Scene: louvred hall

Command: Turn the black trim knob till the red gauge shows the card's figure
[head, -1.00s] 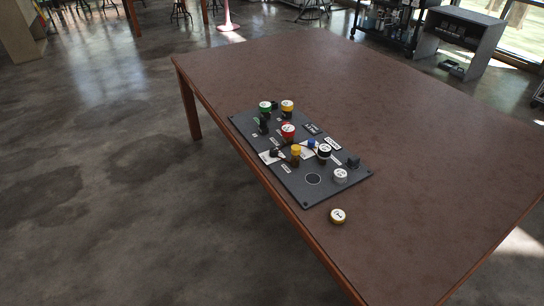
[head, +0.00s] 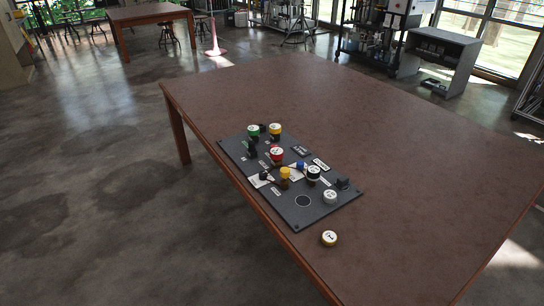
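A dark panel (head: 286,210) lies flat on the brown table in the head view. A red-rimmed gauge (head: 277,153) with a white face stands near its middle; its reading is too small to make out. Several small black knobs sit on the panel, one near the right corner (head: 343,183) and one near the left side (head: 252,152); I cannot tell which is the trim knob. My gripper is not in view.
The panel also bears green (head: 253,131), yellow (head: 275,129), black (head: 313,172) and white (head: 330,196) round pieces, a yellow knob (head: 285,173) and a blue knob (head: 300,165). The table's (head: 420,170) right side is clear.

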